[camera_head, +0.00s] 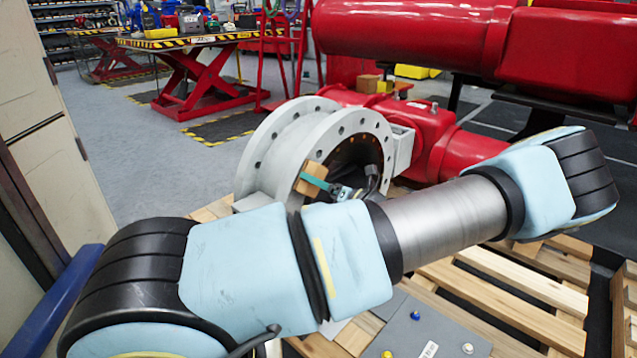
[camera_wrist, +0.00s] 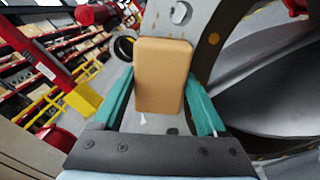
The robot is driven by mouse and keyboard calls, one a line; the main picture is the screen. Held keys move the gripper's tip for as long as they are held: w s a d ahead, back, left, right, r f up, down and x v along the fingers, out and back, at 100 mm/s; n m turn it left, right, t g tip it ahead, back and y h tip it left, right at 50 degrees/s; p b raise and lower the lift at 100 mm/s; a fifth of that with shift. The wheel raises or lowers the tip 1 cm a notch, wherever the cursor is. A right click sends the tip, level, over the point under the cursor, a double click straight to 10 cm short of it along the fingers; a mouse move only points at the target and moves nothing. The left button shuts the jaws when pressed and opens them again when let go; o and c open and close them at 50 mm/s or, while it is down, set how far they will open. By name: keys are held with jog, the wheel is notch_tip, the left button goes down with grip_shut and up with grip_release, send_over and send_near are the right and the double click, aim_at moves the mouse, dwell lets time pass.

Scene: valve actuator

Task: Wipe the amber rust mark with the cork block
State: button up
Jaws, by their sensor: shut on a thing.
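The cork block (camera_wrist: 162,72) is a tan, rounded block held upright between the two teal fingers of my gripper (camera_wrist: 160,92) in the wrist view. In the head view the block (camera_head: 315,171) and a teal finger of my gripper (camera_head: 313,183) show in front of the grey valve flange (camera_head: 296,150). A small amber spot (camera_wrist: 213,38) lies on the flange face, up and right of the block in the wrist view; it looks like the rust mark. The block appears apart from this spot. Whether the block touches the flange I cannot tell. My arm hides the lower part of the valve.
Red pipework (camera_head: 420,120) joins the valve's right side and a large red cylinder (camera_head: 400,35) runs above it. A wooden pallet (camera_head: 500,290) lies below. A grey plate with buttons (camera_head: 437,330) lies at the front. Open floor (camera_head: 150,150) extends at the left.

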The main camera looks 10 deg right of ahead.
aim_at(323, 171)
jog(key=shift+w+a, duration=0.2)
jog(key=shift+w+d+r+p, duration=0.4)
jog(key=shift+d+r+p, duration=0.15)
jog(key=shift+r+p, duration=0.15)
jog(key=shift+w+d+r+p, duration=0.4)
jog(key=shift+d+r+p, duration=0.15)
jog(key=shift+r+p, duration=0.1)
jog(key=shift+w+d+r+p, duration=0.45)
jog(key=shift+r+p, duration=0.2)
jog(key=shift+r, duration=0.05)
jog(key=shift+w+d+r+p, duration=0.4)
jog(key=shift+w+r+p, duration=0.05)
jog(key=shift+r+p, duration=0.2)
jog(key=shift+s+a+f, duration=0.45)
jog(key=shift+a+f, duration=0.2)
jog(key=shift+f, duration=0.1)
jog(key=shift+s+a+f, duration=0.4)
jog(key=shift+a+f, duration=0.2)
jog(key=shift+f, duration=0.15)
jog(key=shift+s+a+f+p, duration=0.25)
jog(key=shift+s+a+f, duration=0.2)
jog(key=shift+f, duration=0.15)
jog(key=shift+s+a+f+p, duration=0.2)
jog(key=shift+s+a+f, duration=0.2)
jog(key=shift+f, duration=0.2)
jog(key=p+v, duration=0.1)
jog(key=v, duration=0.5)
